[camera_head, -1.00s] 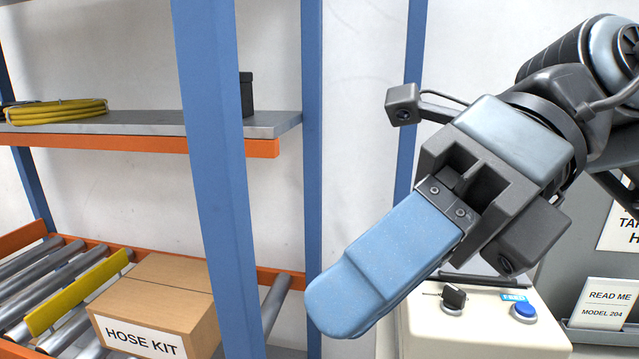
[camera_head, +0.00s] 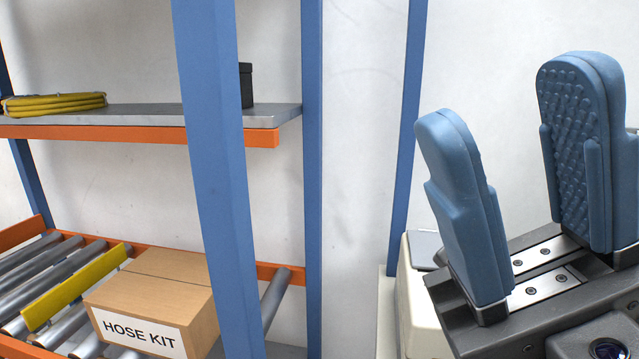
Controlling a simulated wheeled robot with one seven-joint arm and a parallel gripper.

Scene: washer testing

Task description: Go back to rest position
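My gripper (camera_head: 512,165) is at the right of the head camera view, close to the camera. Its two blue fingers point upward and stand wide apart. Nothing is between them, and the white wall shows through the gap. The gripper body covers most of a cream-coloured machine (camera_head: 417,310) behind it.
A blue-posted rack (camera_head: 222,180) stands at the left. Its shelf (camera_head: 150,117) holds a yellow hose coil (camera_head: 55,104) and a black box (camera_head: 246,85). Below, a cardboard HOSE KIT box (camera_head: 165,290) sits on rollers (camera_head: 62,268) beside a yellow bar (camera_head: 75,287).

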